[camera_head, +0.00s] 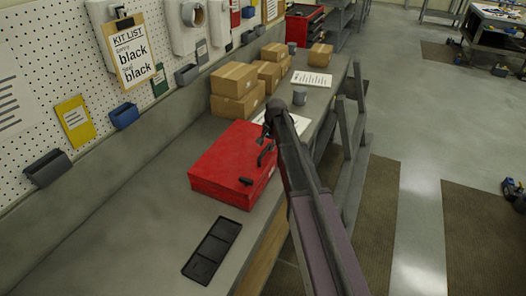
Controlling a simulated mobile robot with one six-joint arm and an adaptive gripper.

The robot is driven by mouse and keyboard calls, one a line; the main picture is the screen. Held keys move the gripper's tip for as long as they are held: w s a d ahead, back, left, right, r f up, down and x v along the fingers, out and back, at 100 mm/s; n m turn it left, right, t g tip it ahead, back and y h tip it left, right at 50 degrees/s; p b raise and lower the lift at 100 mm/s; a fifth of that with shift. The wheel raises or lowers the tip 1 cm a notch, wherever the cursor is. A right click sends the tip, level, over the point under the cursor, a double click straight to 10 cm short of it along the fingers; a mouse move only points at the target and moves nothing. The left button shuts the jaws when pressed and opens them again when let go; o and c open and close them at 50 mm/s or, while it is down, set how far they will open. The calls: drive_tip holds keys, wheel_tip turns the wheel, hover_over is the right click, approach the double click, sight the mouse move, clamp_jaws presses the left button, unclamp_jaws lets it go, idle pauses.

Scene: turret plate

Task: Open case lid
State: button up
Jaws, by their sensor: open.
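The red case (222,158) lies on the grey workbench with its lid shut. A small black latch or handle (245,181) shows at its near right edge. My gripper (262,148) is open and empty over the right part of the case, with its fingers pointing left toward the lid. I cannot tell whether a finger touches the case. My arm comes in from the lower right and hides part of the bench's right edge and the case's far right corner.
A black compartment tray (213,250) lies on the bench nearer than the case. A pegboard wall (60,30) with bins runs along the left.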

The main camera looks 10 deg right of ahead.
drive_tip(key=shift+f, duration=0.4)
